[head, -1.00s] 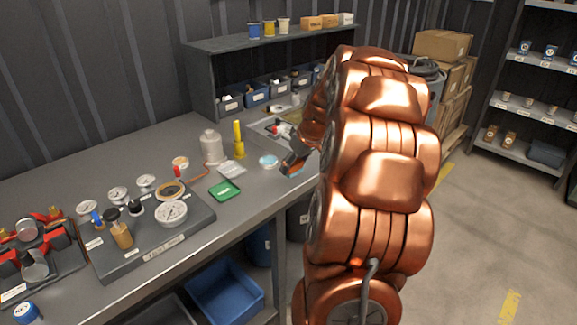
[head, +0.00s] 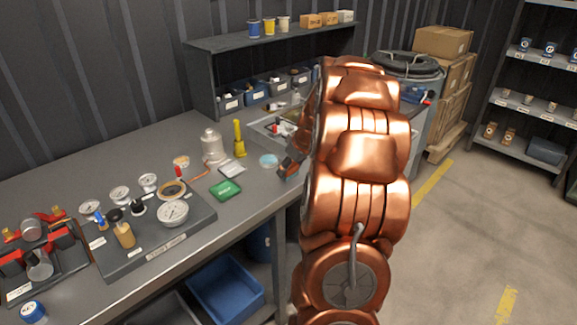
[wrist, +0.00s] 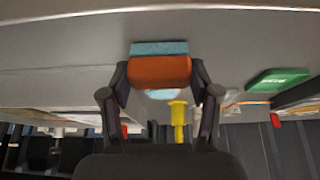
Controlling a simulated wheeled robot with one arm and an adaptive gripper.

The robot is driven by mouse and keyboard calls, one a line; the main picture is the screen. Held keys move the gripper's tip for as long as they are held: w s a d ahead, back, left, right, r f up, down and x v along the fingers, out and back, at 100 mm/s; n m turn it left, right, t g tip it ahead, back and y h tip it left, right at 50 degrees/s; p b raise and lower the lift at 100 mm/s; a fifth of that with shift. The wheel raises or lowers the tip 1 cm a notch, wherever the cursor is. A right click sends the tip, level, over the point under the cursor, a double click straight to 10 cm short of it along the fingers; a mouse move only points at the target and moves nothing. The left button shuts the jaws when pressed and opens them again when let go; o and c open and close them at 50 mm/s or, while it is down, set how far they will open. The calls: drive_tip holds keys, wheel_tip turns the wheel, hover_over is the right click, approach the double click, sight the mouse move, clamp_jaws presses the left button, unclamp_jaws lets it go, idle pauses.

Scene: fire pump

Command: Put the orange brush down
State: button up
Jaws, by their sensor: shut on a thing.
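The orange brush (wrist: 160,71), an orange block with a light blue layer, is between the two fingers of my gripper (wrist: 161,80) in the wrist view. My gripper is shut on its orange part, and the blue side faces the grey workbench (wrist: 60,60). In the head view my gripper (head: 288,168) is low over the workbench (head: 120,165), right of a small light blue round dish. The brush is mostly hidden there by the gripper and my copper arm. I cannot tell whether the brush touches the bench.
A gauge board (head: 160,235) lies to the left. Bare bench lies in front of the green pad.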

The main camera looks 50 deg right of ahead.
drive_tip(key=shift+f, duration=0.2)
drive_tip(key=o, duration=1.2)
drive_tip(key=shift+r, duration=0.1)
drive_tip(key=shift+r, duration=0.25)
drive_tip(key=b+v, duration=0.2)
drive_tip(key=v, duration=1)
drive_tip(key=shift+f, duration=0.1)
